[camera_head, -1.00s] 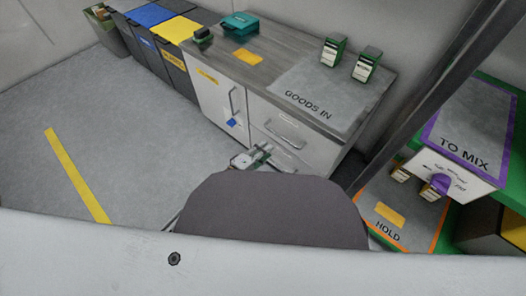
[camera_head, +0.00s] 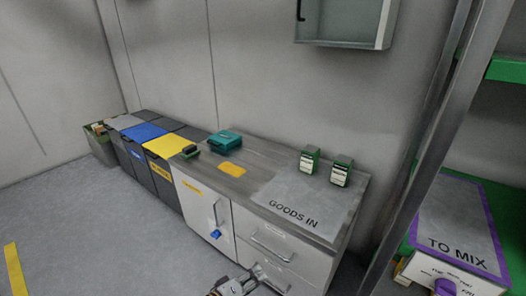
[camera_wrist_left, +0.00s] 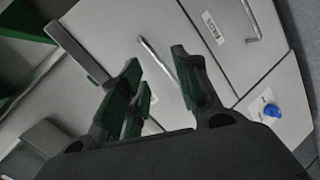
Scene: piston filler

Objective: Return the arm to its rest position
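My left gripper (camera_head: 236,286) shows at the bottom edge of the head view, in front of the lower drawers of the grey cabinet (camera_head: 273,241). In the left wrist view its fingers (camera_wrist_left: 162,80) stand apart with nothing between them, so it is open and empty. Behind them are the cabinet fronts, with a bar handle (camera_wrist_left: 157,62) seen between the fingers; I see no contact. Most of my left arm is out of the head view. My right gripper is in neither view.
Two green-and-white cartons (camera_head: 309,159) (camera_head: 341,171) stand on the GOODS IN mat (camera_head: 283,198). A teal case (camera_head: 225,142) sits further left on the worktop. Bins (camera_head: 171,147) line the wall. A steel post (camera_head: 424,150) and TO MIX shelf (camera_head: 455,215) are right. Left floor is clear.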

